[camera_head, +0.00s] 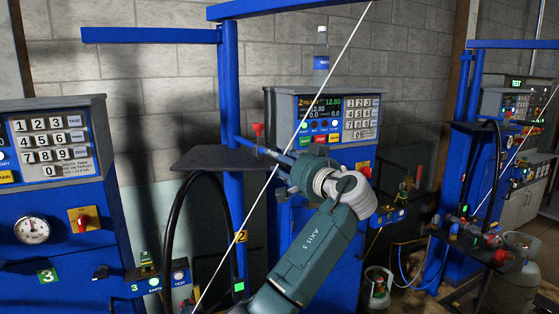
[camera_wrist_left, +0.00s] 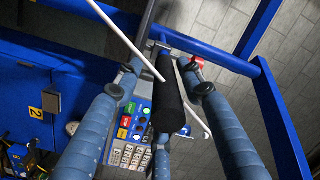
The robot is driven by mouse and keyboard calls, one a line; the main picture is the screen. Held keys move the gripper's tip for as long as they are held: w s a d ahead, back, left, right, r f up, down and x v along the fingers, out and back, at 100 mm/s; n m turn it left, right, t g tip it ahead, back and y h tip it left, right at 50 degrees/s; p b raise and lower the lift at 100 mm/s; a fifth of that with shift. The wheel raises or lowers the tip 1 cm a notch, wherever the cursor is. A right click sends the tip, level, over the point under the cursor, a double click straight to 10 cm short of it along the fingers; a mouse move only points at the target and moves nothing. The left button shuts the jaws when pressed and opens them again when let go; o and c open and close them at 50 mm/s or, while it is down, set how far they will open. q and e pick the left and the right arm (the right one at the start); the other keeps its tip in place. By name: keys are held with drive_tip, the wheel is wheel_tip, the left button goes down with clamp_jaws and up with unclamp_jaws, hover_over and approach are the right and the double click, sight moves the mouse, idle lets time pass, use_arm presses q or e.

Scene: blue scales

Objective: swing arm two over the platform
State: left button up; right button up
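A blue post (camera_head: 230,110) with a yellow 2 tag (camera_head: 241,237) stands at centre, with a dark flat platform (camera_head: 205,158) beside it. A blue overhead beam (camera_head: 150,35) reaches left above the platform; another blue beam (camera_head: 285,8) reaches right. I cannot tell which beam is arm two. My left gripper (camera_head: 274,160) is in front of the scale cabinet, just right of the platform. In the left wrist view its long fingers (camera_wrist_left: 160,85) are spread. A black cylinder (camera_wrist_left: 168,100) lies between them, with gaps visible at both sides. My right gripper is not in view.
The centre cabinet has a lit display (camera_head: 320,108) and keypad (camera_head: 362,118). Scale 3 (camera_head: 50,190) stands at left; another blue station (camera_head: 465,170) is at right. Gas cylinders (camera_head: 515,270) stand on the floor. A thin white rod (camera_head: 330,70) crosses diagonally in front.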

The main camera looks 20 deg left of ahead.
use_arm(q)
drive_tip(key=shift+s+d+r, duration=0.1)
drive_tip(key=shift+s+d, duration=0.2)
drive_tip(key=shift+s, duration=0.05)
drive_tip(key=v, duration=1.1)
drive_tip(key=shift+d, duration=0.15)
drive_tip(key=shift+w, duration=0.1)
